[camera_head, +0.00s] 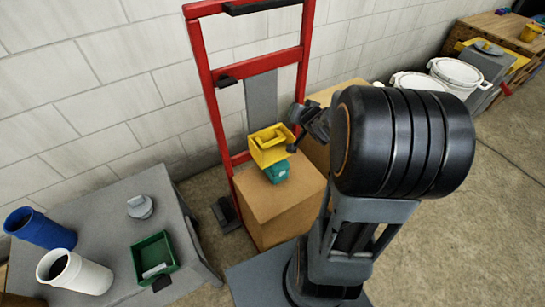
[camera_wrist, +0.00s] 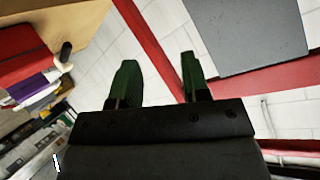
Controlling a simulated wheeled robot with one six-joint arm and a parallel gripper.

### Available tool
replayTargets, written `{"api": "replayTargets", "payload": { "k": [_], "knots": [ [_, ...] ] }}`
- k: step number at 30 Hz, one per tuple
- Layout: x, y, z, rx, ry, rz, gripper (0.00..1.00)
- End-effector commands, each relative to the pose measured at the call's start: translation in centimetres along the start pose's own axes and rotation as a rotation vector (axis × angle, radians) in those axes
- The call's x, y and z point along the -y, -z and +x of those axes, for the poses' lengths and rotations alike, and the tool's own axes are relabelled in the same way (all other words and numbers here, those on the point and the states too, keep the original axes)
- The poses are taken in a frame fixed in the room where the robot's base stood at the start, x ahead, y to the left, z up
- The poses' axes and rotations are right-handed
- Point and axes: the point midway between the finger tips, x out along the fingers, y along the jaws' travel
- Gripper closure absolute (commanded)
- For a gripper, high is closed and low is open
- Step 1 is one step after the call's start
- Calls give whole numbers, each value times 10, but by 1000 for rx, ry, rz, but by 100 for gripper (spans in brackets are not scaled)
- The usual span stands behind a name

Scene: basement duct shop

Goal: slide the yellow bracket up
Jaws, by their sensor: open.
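The yellow bracket (camera_head: 270,147) is in the middle of the head view, in front of the red upright frame, with an open, box-like shape. It appears just above a teal object (camera_head: 277,172); I cannot tell whether they touch. A grey upright plate (camera_head: 262,95) rises behind the bracket, and a grey plate also shows in the wrist view (camera_wrist: 258,35). My gripper (camera_head: 297,128) is close to the bracket's right side, partly hidden by my arm. In the wrist view its green fingers (camera_wrist: 160,80) are apart with nothing between them. The bracket is not recognisable there.
The red frame (camera_head: 200,80) stands against the white block wall. A cardboard box (camera_head: 275,215) sits at its foot. A grey table (camera_head: 105,195) at left holds a green bin (camera_head: 139,262), blue and white containers. White buckets (camera_head: 455,72) stand at right. Floor is clear at lower right.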

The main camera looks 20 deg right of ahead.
Motion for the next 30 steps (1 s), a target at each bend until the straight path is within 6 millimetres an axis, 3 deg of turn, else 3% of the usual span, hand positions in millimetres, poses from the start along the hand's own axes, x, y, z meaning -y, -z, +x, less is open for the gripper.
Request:
{"api": "replayTargets", "payload": {
  "k": [1,4,8,12,20,30],
  "knots": [
    [-26,-31,26,-2,72,81,57],
    [-46,-61,45,22,250,253,57],
    [-67,-99,52,106,457,477,57],
    [-83,-128,47,209,625,678,57],
    [-92,-149,36,320,770,858,57],
    [-50,-149,72,334,787,869,57]
  ]
}}
